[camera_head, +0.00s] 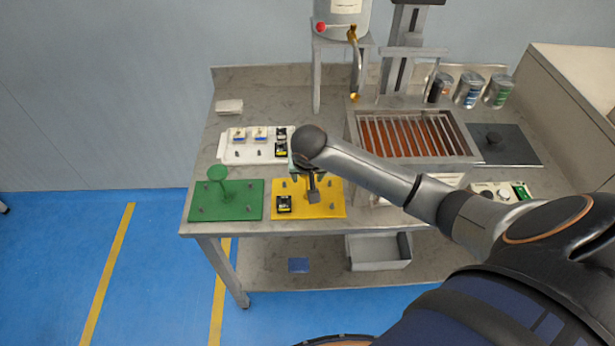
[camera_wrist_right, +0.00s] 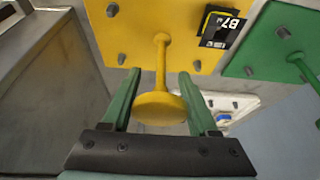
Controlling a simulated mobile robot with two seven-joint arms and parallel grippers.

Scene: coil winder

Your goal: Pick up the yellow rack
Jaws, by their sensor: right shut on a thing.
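The yellow rack (camera_head: 332,208) is a flat yellow plate with short grey pegs and a tall knobbed handle, at the front of the bench in the head view. A black B7 part sits on its left side. The rack also shows in the right wrist view (camera_wrist_right: 125,30). My right gripper (camera_wrist_right: 160,75) is shut on its yellow handle, with the green fingers on either side of the stem and the round knob between them. In the head view my right gripper (camera_head: 311,182) is over the plate and hides much of the handle. My left gripper is out of view.
A green rack (camera_head: 238,208) with its own handle stands just left of the yellow one. A white rack (camera_head: 238,153) with several parts lies behind. A slatted metal basin (camera_head: 468,157) is at the back right. A grey bin (camera_head: 380,262) is on the lower shelf.

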